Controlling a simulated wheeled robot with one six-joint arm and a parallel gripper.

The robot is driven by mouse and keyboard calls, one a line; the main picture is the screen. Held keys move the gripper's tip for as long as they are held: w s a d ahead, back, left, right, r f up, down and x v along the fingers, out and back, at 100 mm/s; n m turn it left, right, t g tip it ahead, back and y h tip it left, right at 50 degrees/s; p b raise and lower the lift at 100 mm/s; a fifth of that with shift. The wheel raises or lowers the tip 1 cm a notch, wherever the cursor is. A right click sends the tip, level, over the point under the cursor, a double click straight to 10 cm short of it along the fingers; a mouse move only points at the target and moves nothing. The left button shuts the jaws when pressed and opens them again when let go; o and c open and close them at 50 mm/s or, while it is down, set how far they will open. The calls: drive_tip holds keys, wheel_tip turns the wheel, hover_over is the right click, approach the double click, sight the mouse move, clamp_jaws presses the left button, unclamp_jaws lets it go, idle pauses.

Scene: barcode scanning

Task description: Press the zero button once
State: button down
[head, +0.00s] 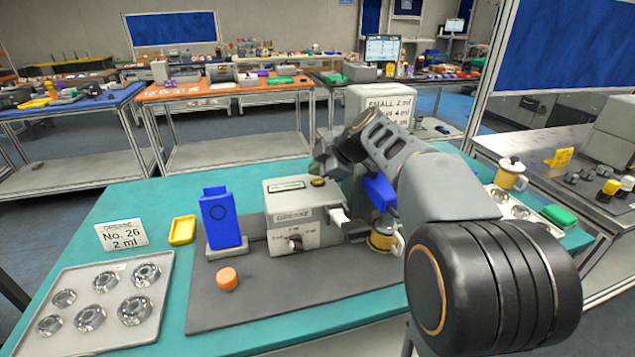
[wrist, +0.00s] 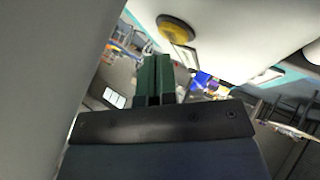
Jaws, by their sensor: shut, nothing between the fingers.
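My gripper (head: 321,166) is just above the button in the head view. In the wrist view its green fingers (wrist: 157,62) are together and empty, and appear apart from the button. The arm hides part of the machine's right side.
A blue container (head: 221,218) stands left of the machine, with an orange cap (head: 227,279) in front. A metal jar (head: 384,238) is at the machine's right.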

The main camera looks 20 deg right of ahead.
sight(318, 181)
drive_tip(key=shift+s+f, duration=0.1)
drive_tip(key=shift+f, duration=0.75)
drive_tip(key=shift+w+r+p, duration=0.2)
drive_tip(key=shift+r+p, duration=1.15)
drive_tip(key=shift+r, duration=1.25)
